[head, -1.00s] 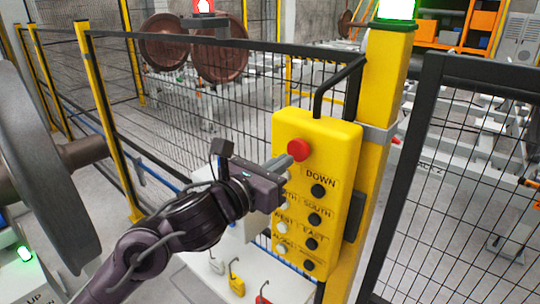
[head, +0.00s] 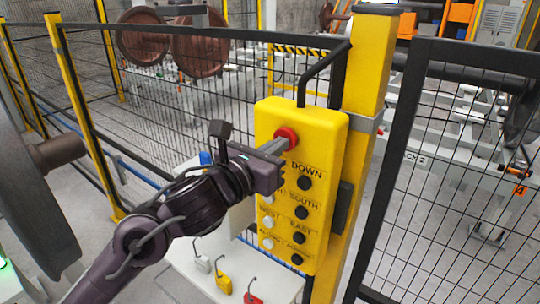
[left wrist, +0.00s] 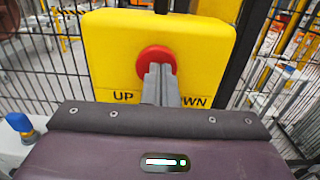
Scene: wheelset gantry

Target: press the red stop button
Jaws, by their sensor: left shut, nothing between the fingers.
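The red stop button (head: 287,133) is a round knob at the top of a yellow control box (head: 329,150) hung on a yellow post. It also shows in the left wrist view (left wrist: 156,55), above the words UP and DOWN. My left gripper (head: 280,143) is shut and empty. Its fingertips lie right in front of the button and overlap its lower part in both views. I cannot tell whether they touch it or how far the button is pushed in. My right gripper is not in view.
Below the button are rows of black and white buttons, partly hidden by my left gripper. Black mesh fence panels (head: 465,180) stand on both sides of the yellow post (head: 368,75). A white shelf (head: 190,262) with several padlocks is below. A large grey wheel (head: 35,200) stands at the left.

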